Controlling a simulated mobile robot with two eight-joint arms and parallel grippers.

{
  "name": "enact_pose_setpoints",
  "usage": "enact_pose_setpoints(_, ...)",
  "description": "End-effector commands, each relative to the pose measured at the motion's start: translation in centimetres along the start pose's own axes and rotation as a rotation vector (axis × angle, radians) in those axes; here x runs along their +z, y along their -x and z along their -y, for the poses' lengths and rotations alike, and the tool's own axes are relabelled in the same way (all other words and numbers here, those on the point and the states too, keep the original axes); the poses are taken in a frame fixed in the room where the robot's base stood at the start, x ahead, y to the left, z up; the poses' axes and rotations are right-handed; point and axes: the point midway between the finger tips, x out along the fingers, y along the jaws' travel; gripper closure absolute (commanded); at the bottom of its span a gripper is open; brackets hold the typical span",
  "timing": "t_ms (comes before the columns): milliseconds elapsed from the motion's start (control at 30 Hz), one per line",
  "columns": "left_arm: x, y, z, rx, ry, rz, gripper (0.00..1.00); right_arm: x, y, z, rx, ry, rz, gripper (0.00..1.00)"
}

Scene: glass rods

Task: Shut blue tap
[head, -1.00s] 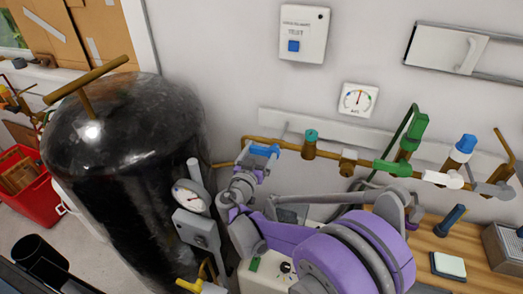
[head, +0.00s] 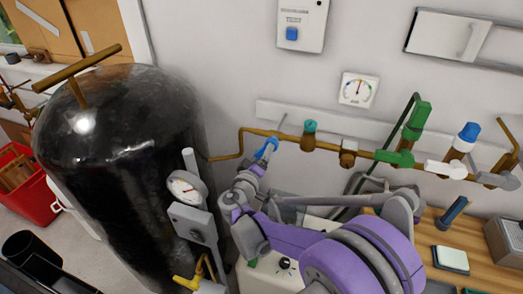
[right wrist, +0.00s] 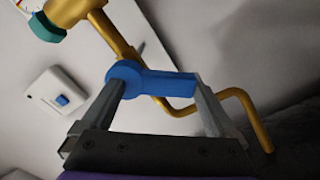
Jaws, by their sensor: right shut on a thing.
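The blue tap lever (head: 268,147) sits on the brass pipe (head: 292,139) along the wall, just right of the black tank. My right gripper (head: 257,163) is at this lever and shut on it. In the head view the lever slants down towards the gripper, across the pipe. In the right wrist view the blue lever (right wrist: 162,84) lies between the two fingers, with its round hub near the left finger. The gripper partly hides the lever in the head view. My left gripper is not in view.
A black tank (head: 115,160) with a gauge (head: 186,189) stands close on the left. Green-topped (head: 310,126), green (head: 393,158) and white (head: 445,169) taps follow along the pipe to the right. A wooden bench (head: 440,235) is below.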

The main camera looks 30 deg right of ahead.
Motion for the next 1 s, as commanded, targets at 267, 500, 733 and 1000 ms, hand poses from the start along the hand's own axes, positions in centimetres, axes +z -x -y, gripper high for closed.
enact_pose_setpoints(267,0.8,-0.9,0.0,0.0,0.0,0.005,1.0,1.1,0.0,0.0,-0.001,0.26,0.001,1.0)
enact_pose_setpoints(500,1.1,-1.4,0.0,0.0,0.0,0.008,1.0,1.8,0.0,-0.2,-0.001,0.454,0.0,1.0)
enact_pose_setpoints(733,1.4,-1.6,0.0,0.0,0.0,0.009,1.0,2.2,0.0,-0.4,-0.001,0.583,0.0,1.0)
enact_pose_setpoints(1000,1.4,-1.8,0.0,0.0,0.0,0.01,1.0,2.4,0.0,-0.6,-0.001,0.654,0.0,1.0)
